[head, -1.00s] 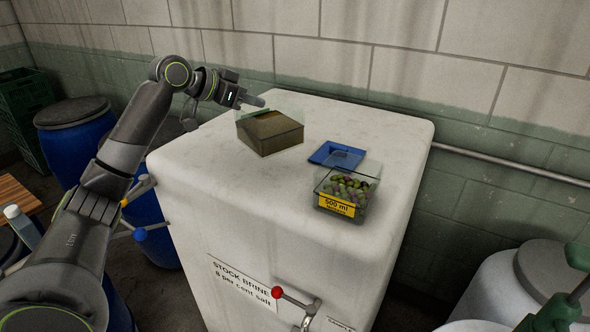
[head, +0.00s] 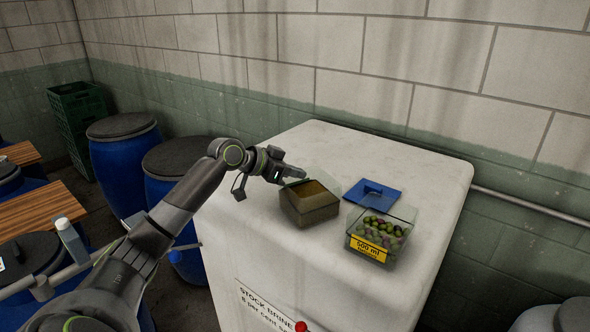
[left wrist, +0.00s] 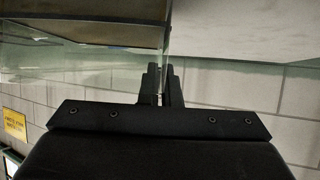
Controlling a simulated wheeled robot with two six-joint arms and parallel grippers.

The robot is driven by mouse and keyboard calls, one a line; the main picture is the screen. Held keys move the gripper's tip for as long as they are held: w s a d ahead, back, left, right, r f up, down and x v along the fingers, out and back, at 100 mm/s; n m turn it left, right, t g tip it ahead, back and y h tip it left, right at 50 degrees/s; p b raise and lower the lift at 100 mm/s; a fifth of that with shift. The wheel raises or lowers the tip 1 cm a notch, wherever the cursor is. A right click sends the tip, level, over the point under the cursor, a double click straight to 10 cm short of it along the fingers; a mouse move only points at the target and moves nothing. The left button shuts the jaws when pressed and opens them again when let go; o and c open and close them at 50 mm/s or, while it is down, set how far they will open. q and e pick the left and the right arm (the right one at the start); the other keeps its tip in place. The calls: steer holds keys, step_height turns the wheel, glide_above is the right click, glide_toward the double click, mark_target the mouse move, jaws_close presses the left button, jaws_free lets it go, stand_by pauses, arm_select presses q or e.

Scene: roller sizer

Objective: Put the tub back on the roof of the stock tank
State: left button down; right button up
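A see-through tub (head: 309,207), brownish inside, is upright over the left part of the white roof of the stock tank (head: 330,143). I cannot tell whether its base touches the roof. My left gripper (head: 300,173) reaches in from the left and is shut on the tub's far rim. In the left wrist view the clear wall of the tub (left wrist: 85,68) runs to the fingers (left wrist: 161,85), which stand close together on it. The hidden part is the tub's far side, behind the gripper. My right gripper is not in view.
A blue lid (head: 373,192) lies on the roof to the right of the tub. A clear box of olives (head: 379,238) with a yellow 500 ml label stands near the front right. Blue barrels (head: 125,165) stand left of the tank, and a wall (head: 400,90) runs behind.

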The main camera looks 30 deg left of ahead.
arm_select(q)
steer(key=shift+d, duration=0.1)
steer(key=c, duration=1.6)
jaws_free()
steer(key=shift+f, duration=0.1)
steer(key=shift+c, duration=0.2)
steer(key=b+v, duration=0.4)
steer(key=v, duration=0.8)
steer(key=shift+s, duration=0.1)
